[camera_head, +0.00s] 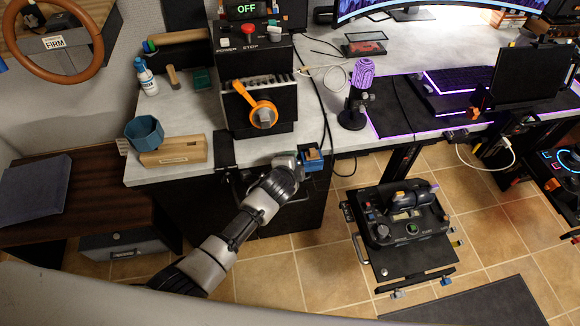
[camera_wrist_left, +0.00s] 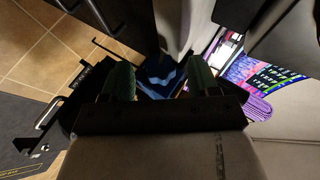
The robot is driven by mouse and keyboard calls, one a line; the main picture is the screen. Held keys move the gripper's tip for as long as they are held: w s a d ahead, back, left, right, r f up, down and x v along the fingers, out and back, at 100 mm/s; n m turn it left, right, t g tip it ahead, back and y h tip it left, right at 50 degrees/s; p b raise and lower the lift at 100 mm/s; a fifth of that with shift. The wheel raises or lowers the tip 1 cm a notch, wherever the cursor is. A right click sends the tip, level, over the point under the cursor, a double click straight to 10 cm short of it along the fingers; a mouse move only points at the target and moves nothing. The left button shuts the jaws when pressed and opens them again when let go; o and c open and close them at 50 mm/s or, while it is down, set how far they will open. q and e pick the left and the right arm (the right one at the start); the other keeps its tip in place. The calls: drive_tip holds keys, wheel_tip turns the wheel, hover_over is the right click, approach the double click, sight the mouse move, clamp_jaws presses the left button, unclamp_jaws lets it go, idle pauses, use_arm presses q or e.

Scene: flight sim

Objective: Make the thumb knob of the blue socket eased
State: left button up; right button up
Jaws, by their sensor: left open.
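A small blue socket (camera_head: 314,164) with a tan top sits at the front edge of the grey desk. Blue also shows between my fingers in the left wrist view (camera_wrist_left: 160,80); this appears to be the same socket. Its thumb knob cannot be made out clearly. My left gripper (camera_head: 299,163) is right beside the socket, partly covering it in the head view. In the left wrist view its two green-padded fingers (camera_wrist_left: 160,85) are apart, with the blue part beyond and between them; contact cannot be told. My right gripper is out of view.
A black machine (camera_head: 258,90) with an orange handle stands behind on the desk (camera_head: 190,112). A purple microphone (camera_head: 362,88) is to the right. A wheeled control stand (camera_head: 405,225) occupies the floor at right.

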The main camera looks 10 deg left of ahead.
use_arm(q)
drive_tip(key=p+v, duration=0.1)
drive_tip(key=v, duration=0.9)
drive_tip(key=shift+s+r, duration=0.2)
drive_tip(key=shift+s, duration=0.15)
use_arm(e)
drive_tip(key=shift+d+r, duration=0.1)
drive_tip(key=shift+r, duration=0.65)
use_arm(q)
drive_tip(key=shift+f, duration=0.1)
